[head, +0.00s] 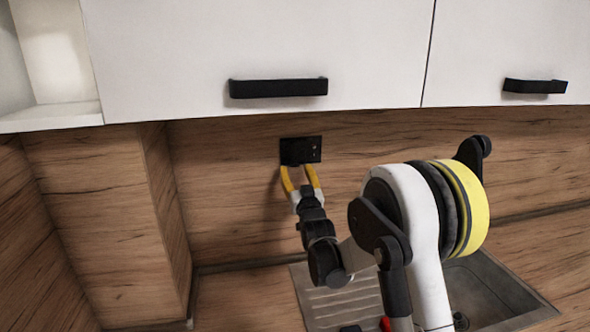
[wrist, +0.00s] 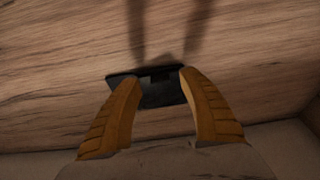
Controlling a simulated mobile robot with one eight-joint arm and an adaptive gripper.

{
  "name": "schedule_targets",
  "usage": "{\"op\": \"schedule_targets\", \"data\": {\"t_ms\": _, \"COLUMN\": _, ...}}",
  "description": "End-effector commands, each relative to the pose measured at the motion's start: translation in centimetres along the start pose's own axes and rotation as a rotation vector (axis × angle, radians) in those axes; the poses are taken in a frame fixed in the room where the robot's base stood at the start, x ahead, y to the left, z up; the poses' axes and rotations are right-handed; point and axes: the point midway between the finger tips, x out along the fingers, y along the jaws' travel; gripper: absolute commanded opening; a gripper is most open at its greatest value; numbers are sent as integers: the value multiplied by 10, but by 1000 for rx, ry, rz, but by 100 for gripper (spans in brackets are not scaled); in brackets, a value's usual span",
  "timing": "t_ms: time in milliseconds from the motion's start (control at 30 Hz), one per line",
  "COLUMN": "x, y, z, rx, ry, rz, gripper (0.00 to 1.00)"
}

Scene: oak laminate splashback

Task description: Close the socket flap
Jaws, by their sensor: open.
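A black wall socket (head: 315,149) is set in the wooden splashback below the white cabinets. In the wrist view the dark socket (wrist: 161,98) shows between and behind my fingers, with a small notch or raised part near its upper edge. I cannot make out the flap apart from the socket, or how far it stands open. My gripper (head: 297,168) has its yellow fingers apart, with the tips at the socket's lower left edge. In the wrist view my gripper (wrist: 160,77) holds nothing between its fingers. I cannot tell whether the tips touch the socket.
A white cabinet door (head: 180,50) with a black handle (head: 278,88) hangs above the socket. A wooden side panel (head: 100,210) juts out at left. A metal sink (head: 490,290) with a ribbed drainer (head: 340,300) lies below. The splashback around the socket is bare.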

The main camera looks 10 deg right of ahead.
Motion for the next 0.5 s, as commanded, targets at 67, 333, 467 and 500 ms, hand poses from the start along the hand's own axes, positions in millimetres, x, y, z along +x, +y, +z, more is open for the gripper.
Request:
{"op": "schedule_targets", "data": {"t_ms": 67, "x": -17, "y": 0, "z": 0, "rx": 0, "ry": 0, "rz": 0, "gripper": 49}}
{"op": "schedule_targets", "data": {"t_ms": 333, "x": -76, "y": 0, "z": 0, "rx": 0, "ry": 0, "rz": 0, "gripper": 49}}
{"op": "schedule_targets", "data": {"t_ms": 467, "x": -94, "y": 0, "z": 0, "rx": 0, "ry": 0, "rz": 0, "gripper": 49}}
{"op": "schedule_targets", "data": {"t_ms": 500, "x": -97, "y": 0, "z": 0, "rx": 0, "ry": 0, "rz": 0, "gripper": 49}}
